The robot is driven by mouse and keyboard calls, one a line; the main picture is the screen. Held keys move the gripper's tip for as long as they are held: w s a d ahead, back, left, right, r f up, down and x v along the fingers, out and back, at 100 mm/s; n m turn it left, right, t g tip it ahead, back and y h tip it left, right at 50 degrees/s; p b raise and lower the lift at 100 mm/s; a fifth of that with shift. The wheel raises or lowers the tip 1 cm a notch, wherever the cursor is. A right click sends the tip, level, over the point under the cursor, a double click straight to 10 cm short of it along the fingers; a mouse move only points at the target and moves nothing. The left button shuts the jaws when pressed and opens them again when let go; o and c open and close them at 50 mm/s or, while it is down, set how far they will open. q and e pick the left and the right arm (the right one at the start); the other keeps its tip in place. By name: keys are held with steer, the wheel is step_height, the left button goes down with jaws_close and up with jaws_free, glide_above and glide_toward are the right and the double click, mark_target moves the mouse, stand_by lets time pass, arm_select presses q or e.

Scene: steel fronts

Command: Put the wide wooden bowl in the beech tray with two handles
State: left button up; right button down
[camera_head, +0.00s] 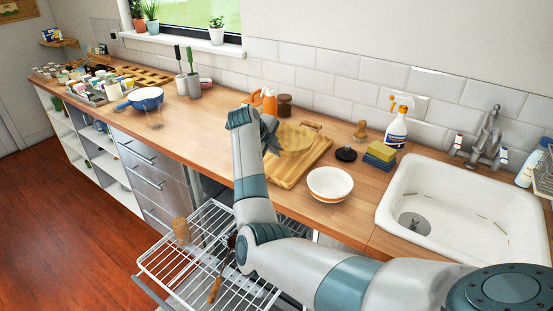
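The wide wooden bowl (295,138) is a pale tan round shape in the middle of the head view. It shows over the beech tray (318,152), a light wooden tray with a handle at its far right end. I cannot tell whether the bowl rests on the tray or is held just above it. My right gripper (270,138) is at the bowl's left rim, its dark fingers partly hidden by my wrist. I cannot tell whether they are closed on the rim. My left gripper is not in view.
A white bowl with an orange band (330,184) stands right of the tray. A black lid (346,154), sponges (380,154), a spray bottle (397,128) and the sink (455,195) are further right. An open dishwasher rack (165,262) is below the counter.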

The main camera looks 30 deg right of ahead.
steer(key=shift+f+p, duration=0.9)
steer(key=shift+f, duration=1.05)
steer(key=c, duration=2.3)
jaws_free()
steer(key=shift+f, duration=0.1)
steer(key=o, duration=0.3)
